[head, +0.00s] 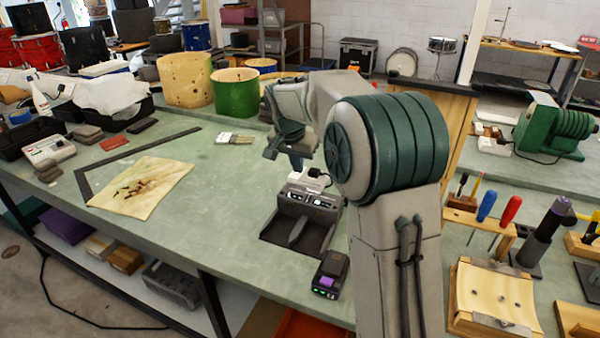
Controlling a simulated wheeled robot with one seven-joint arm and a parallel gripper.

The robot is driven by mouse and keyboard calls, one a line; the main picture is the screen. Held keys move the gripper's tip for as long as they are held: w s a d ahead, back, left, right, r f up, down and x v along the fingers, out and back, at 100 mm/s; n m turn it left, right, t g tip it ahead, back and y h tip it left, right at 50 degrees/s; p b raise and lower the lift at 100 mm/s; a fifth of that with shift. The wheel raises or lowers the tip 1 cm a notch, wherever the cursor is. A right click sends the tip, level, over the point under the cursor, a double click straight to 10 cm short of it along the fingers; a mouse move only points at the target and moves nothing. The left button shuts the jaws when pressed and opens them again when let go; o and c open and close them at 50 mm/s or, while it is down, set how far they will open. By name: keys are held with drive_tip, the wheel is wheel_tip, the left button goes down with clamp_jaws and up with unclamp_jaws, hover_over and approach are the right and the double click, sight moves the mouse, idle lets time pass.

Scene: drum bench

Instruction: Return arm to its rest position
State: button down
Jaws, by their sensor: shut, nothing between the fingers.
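My gripper (297,163) hangs at the end of my bent arm, above the green bench top (225,185). It points down, just behind a dark grey device (306,203) with a white top piece. The fingers are small and partly hidden in this view; they are shut and hold nothing that I can see. My elbow and forearm cover part of the bench behind them.
A small black unit with a purple button (330,275) sits near the front edge. Screwdrivers (487,205) and a wooden fixture (492,298) stand right. The centre-left bench is mostly clear.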

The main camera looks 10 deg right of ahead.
drive_tip(key=shift+s+r, duration=0.1)
drive_tip(key=shift+r, duration=0.05)
idle(0.3)
drive_tip(key=s+d+f+n+y, duration=0.1)
drive_tip(key=s+n, duration=0.2)
drive_tip(key=s, duration=1.3)
drive_tip(key=s+d+f+n+y, duration=0.1)
drive_tip(key=s+f+n, duration=0.1)
drive_tip(key=s, duration=1.5)
drive_tip(key=shift+s+d+n, duration=0.15)
drive_tip(key=shift+d+n, duration=0.1)
drive_tip(key=shift+n, duration=0.65)
